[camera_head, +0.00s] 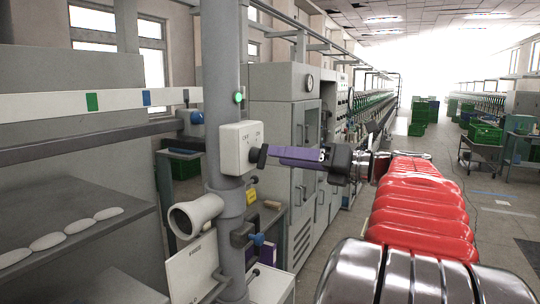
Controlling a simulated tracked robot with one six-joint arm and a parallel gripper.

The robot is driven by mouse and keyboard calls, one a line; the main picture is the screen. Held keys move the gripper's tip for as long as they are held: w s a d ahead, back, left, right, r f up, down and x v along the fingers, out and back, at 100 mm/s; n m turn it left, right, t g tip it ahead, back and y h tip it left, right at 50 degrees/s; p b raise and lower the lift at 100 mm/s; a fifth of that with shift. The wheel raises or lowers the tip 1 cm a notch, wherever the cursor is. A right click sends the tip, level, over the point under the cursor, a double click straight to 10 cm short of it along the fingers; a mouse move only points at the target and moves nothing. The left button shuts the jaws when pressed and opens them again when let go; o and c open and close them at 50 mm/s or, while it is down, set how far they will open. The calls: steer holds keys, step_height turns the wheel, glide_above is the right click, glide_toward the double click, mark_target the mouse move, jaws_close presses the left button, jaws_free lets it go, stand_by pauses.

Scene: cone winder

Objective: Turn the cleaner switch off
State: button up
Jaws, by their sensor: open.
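The cleaner switch box (236,150) is a pale box fixed to a thick grey vertical pipe (222,60). Small lettering on its front is too small to read with certainty. A dark knob (257,155) sits at its right side, close to my fingertips. My gripper (270,154) has purple fingers and points left at the box from the right. It is open; whether the fingers touch or surround the knob cannot be told. A green lamp (238,97) on the pipe above the box looks lit.
Grey cabinets (285,130) stand behind. A shelf (75,235) with several white pieces is at left. Green crates (485,132) stand at right, beside open floor.

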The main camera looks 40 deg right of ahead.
mark_target(260, 156)
steer(key=shift+x, duration=2.4)
